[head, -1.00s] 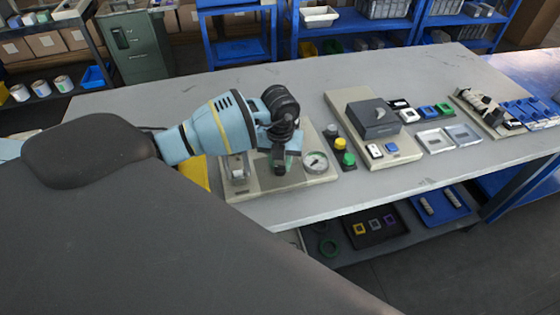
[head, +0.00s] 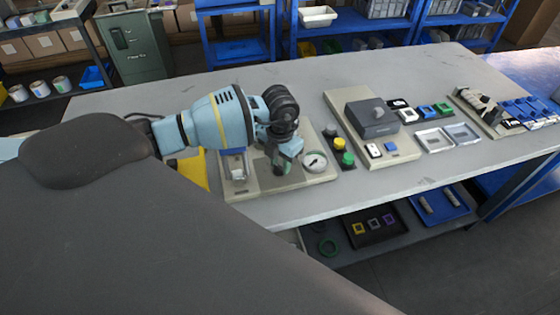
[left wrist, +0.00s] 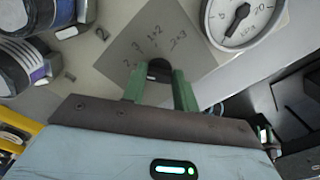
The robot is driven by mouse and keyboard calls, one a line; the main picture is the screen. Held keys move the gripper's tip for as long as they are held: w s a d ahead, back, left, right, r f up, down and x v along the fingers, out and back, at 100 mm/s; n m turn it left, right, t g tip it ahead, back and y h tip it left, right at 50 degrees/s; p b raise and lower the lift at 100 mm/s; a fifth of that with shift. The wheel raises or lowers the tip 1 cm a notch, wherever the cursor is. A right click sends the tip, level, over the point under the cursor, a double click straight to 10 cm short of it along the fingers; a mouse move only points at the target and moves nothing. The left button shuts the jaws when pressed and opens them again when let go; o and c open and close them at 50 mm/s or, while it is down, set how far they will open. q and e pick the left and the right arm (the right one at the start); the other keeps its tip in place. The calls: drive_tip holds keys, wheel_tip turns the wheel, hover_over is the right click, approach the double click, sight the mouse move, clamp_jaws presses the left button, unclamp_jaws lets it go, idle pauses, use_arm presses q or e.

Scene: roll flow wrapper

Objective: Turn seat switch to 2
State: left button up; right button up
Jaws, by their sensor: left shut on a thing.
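The seat switch shows in the left wrist view as a dark knob (left wrist: 158,70) on a grey square label plate (left wrist: 165,35) with small printed markings, including 1+2 and 2+3 along its far side. My left gripper (left wrist: 158,82) has its green fingers shut on this knob, one on each side. The knob's pointer is mostly hidden, so I cannot tell which mark it faces. In the head view my left gripper (head: 277,169) reaches down onto the beige panel (head: 300,181), left of the round gauge (head: 315,162). The gripper hides the knob there. My right gripper is not in view.
Yellow and green buttons (head: 344,150) stand right of the gauge. Farther right is a beige panel with a dark grey box (head: 372,118). Clear trays (head: 434,140) lie beyond it. The grey table (head: 240,88) is clear behind my arm.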

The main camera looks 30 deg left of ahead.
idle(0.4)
use_arm(q)
drive_tip(key=o, duration=1)
drive_tip(key=shift+r, duration=0.1)
wheel_tip(320, 180, up, 8)
drive_tip(key=shift+f, duration=0.15)
